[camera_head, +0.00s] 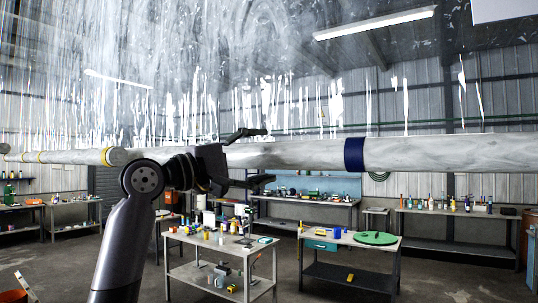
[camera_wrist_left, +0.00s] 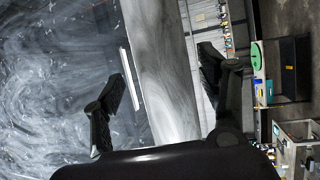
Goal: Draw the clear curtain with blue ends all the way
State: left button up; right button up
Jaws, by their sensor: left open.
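The clear curtain (camera_head: 300,105) is a see-through sheet with white streaks of glare, above a long pale grey bar (camera_head: 440,150). A dark blue band (camera_head: 354,155) circles this bar right of my gripper. My left gripper (camera_head: 266,155) is open, one finger above the bar and one below, with the bar between them. In the left wrist view the open fingers (camera_wrist_left: 163,75) stand on either side of the bar (camera_wrist_left: 165,100); I cannot tell if they touch it. The bar's left part is hidden behind my gripper. My right gripper is not in view.
Another grey bar (camera_head: 65,157) with yellow bands lies to the left, partly behind my arm. Workbenches stand beyond, one with small bottles (camera_head: 195,238) and one with a green disc (camera_head: 376,238). Open floor shows between the benches.

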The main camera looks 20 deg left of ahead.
pick_arm(q)
jog(key=v, duration=0.9)
jog(key=shift+s, duration=0.15)
jog(key=shift+a, duration=0.15)
